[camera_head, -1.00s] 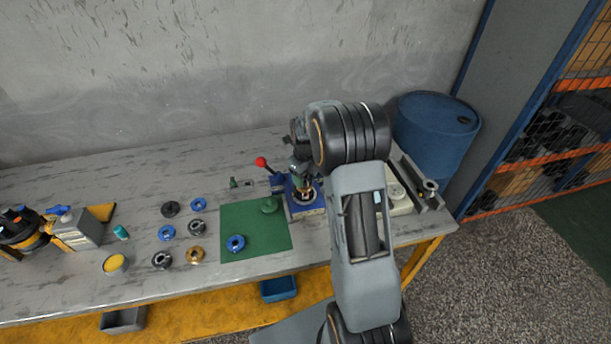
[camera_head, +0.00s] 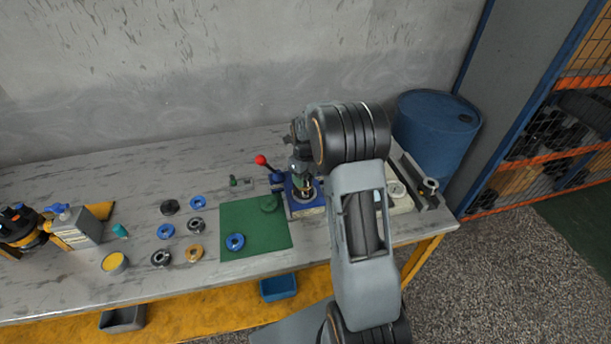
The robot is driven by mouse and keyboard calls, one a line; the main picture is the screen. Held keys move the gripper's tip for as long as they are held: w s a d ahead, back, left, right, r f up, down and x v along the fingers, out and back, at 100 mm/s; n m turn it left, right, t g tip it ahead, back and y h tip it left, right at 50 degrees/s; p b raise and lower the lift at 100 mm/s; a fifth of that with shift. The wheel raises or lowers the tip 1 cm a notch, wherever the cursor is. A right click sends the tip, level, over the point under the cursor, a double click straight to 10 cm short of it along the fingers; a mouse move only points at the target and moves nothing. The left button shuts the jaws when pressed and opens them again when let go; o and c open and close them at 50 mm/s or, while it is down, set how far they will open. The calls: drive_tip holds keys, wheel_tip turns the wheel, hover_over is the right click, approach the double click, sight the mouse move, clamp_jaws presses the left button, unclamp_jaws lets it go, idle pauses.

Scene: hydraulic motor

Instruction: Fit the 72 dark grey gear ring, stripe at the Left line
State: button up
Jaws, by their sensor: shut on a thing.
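My gripper (camera_head: 304,185) is over the blue fixture (camera_head: 308,210) on the bench, pointing down at its round seat. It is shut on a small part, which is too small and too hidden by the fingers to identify. I cannot tell whether that part touches the seat. Dark grey rings lie on the bench at left: one at the back (camera_head: 170,207), one in the middle (camera_head: 195,225) and one in front (camera_head: 160,258). No number or stripe is readable, and the Left line cannot be made out.
A red-knobbed lever (camera_head: 261,160) stands behind the fixture. A brass ring (camera_head: 194,252) and more blue rings lie left. A pale tray (camera_head: 399,200) is at right.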

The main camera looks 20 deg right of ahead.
drive_tip(key=o, duration=1.5)
drive_tip(key=shift+r, duration=0.2)
drive_tip(key=shift+r+p, duration=2.4)
drive_tip(key=shift+r, duration=0.95)
